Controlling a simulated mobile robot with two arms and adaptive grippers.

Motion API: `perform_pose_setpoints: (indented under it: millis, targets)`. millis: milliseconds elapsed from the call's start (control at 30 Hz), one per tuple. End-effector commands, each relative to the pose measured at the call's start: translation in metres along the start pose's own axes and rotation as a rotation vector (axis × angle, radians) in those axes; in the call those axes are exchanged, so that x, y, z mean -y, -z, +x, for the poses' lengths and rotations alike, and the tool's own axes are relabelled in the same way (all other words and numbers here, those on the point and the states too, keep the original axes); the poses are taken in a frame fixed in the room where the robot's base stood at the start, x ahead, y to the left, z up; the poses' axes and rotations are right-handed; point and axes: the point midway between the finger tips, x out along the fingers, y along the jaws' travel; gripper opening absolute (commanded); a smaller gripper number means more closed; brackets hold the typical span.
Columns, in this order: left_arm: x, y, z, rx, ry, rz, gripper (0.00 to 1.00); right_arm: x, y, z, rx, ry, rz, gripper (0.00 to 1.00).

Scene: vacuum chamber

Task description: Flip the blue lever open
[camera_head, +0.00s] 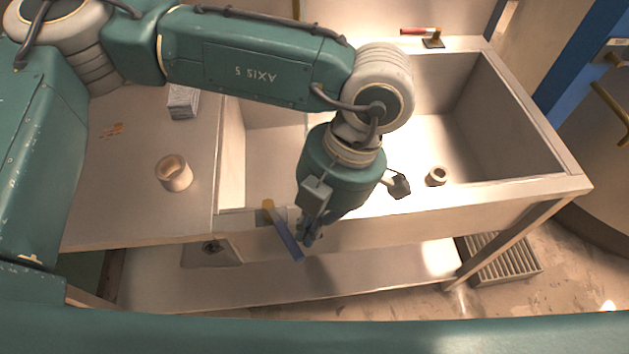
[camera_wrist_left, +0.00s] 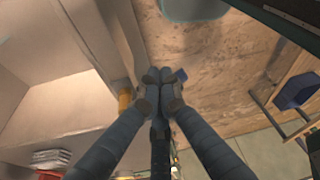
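The blue lever (camera_head: 284,232) sticks out from the front rim of the sink bench, hinged at a brass pivot (camera_head: 268,205), and slants down to the right. My left gripper (camera_head: 311,236) points down just right of the lever, close to its free end. In the left wrist view the fingertips (camera_wrist_left: 159,76) are together. A blue end of the lever (camera_wrist_left: 181,75) shows just right of them and the brass pivot (camera_wrist_left: 125,100) to their left. The fingers hide the lever's middle, and I cannot tell whether they touch it. My right gripper is not in view.
The sink basin (camera_head: 575,180) lies behind and right of my gripper, with a small ring-shaped part (camera_head: 436,177) in it. A red-handled lever (camera_head: 420,32) sits on the back rim. A cup (camera_head: 174,173) and a grey block (camera_head: 183,102) stand on the left worktop. A floor grate (camera_head: 503,260) is at right.

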Motion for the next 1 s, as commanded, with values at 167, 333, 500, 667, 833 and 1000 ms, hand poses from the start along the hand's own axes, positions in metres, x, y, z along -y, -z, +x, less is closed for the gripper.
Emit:
perform_pose_setpoints:
  millis: [167,333,500,667,833,1000]
  targets:
    - [0.002,0.005,0.004,0.000,-0.022,0.068,0.00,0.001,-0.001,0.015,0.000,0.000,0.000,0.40]
    - [0.004,0.009,0.004,0.001,-0.031,0.102,0.00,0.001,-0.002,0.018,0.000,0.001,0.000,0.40]
    - [0.004,0.010,0.003,0.000,-0.034,0.112,0.00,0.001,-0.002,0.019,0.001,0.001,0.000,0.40]
    - [0.004,0.010,0.003,0.000,-0.034,0.112,0.00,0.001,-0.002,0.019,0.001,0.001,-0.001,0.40]
    - [0.004,0.010,0.003,0.000,-0.034,0.111,0.00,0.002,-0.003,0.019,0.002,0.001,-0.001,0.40]
    - [0.004,0.010,-0.006,0.001,-0.036,0.110,0.00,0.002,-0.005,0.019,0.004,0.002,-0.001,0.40]
